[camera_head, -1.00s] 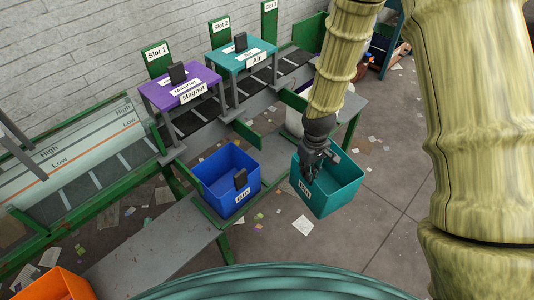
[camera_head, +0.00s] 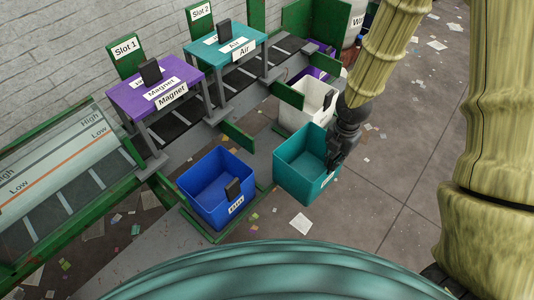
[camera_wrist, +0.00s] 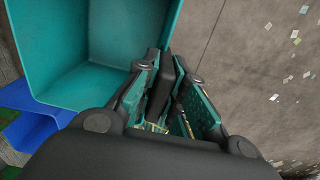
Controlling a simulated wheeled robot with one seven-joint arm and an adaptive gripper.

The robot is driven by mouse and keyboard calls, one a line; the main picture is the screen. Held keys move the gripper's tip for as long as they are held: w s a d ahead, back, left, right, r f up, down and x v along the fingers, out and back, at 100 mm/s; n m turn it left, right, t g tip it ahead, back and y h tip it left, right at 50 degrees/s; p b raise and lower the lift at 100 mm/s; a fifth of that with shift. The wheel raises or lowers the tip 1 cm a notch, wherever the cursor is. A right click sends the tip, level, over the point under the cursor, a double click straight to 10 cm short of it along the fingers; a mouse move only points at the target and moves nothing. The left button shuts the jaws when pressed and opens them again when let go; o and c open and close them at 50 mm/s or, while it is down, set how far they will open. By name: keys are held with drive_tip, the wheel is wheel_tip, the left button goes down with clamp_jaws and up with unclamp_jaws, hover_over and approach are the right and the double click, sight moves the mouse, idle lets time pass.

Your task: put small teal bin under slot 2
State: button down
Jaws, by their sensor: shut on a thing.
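The small teal bin (camera_head: 293,183) hangs upright and looks empty, right of the blue bin in the head view. My gripper (camera_head: 336,158) is shut on a black grip block (camera_wrist: 163,84) at the bin's right side. The bin's teal wall and inside (camera_wrist: 60,55) fill the upper left of the wrist view. The Slot 2 sign (camera_head: 201,12) stands behind the teal Air stand (camera_head: 228,55) over the belt. The ledge below that stand, between two green dividers, is partly hidden by the teal bin. I cannot tell whether the bin touches the ledge.
A blue bin (camera_head: 197,207) stands near Slot 1, left of a green divider (camera_head: 238,137). A white bin (camera_head: 300,118) stands beyond another divider (camera_head: 287,95), with a purple bin (camera_head: 322,74) behind it. Open floor with scattered papers lies to the right.

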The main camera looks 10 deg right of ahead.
drive_tip(key=shift+w+a+n, duration=0.15)
drive_tip(key=shift+w+n, duration=0.15)
drive_tip(key=shift+w, duration=0.1)
drive_tip(key=w+a+f+p, duration=0.3)
drive_tip(key=w+a, duration=0.7)
drive_tip(key=w, duration=0.3)
drive_tip(key=shift+w+a+f, duration=0.2)
drive_tip(key=shift+w+a, duration=0.1)
drive_tip(key=shift+a, duration=0.1)
drive_tip(key=c, duration=1.5)
unclamp_jaws()
drive_tip(key=shift+f, duration=0.1)
wheel_tip(320, 180, up, 12)
drive_tip(key=shift+r+b, duration=0.1)
drive_tip(key=shift+b, duration=0.3)
